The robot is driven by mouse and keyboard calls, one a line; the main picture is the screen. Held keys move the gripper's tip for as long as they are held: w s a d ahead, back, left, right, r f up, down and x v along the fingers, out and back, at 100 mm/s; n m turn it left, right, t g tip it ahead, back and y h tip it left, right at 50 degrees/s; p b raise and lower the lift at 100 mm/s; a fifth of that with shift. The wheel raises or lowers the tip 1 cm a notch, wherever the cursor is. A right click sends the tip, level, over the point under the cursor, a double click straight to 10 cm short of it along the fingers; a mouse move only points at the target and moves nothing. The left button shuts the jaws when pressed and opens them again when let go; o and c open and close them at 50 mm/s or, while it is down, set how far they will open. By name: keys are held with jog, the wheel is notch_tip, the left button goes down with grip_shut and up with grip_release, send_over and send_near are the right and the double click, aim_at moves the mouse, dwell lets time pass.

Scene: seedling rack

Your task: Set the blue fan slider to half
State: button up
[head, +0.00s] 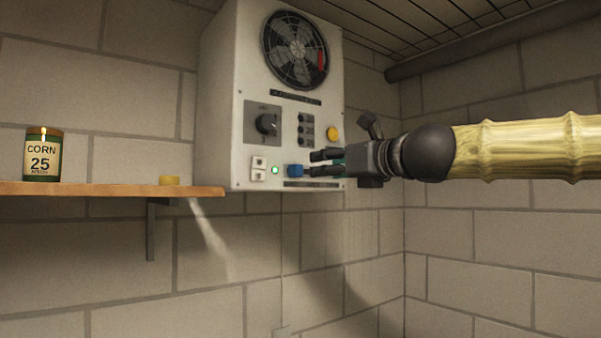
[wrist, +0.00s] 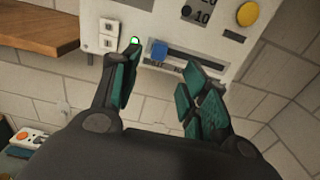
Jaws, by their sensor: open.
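The blue fan slider (head: 295,170) is a small blue knob low on the front of a pale wall-mounted box (head: 222,100). In the wrist view the blue slider (wrist: 158,50) sits at the left end of a dark horizontal slot that runs to the right. My gripper (head: 313,163) is open in front of the box, just right of the knob in the head view. In the wrist view my gripper (wrist: 163,60) has one finger left of the knob and one to its right, apart from it. Part of the slot is hidden behind the fingers.
A dark dial (head: 267,123), a yellow button (head: 333,133), a green light (head: 275,170) and white switches (head: 258,168) surround the slider. A fan (head: 296,50) is above. A wooden shelf (head: 100,189) with a corn can (head: 42,155) is at left.

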aim_at(300, 169)
jog(key=shift+p+x, duration=1.25)
jog(key=shift+x, duration=4.2)
grip_shut()
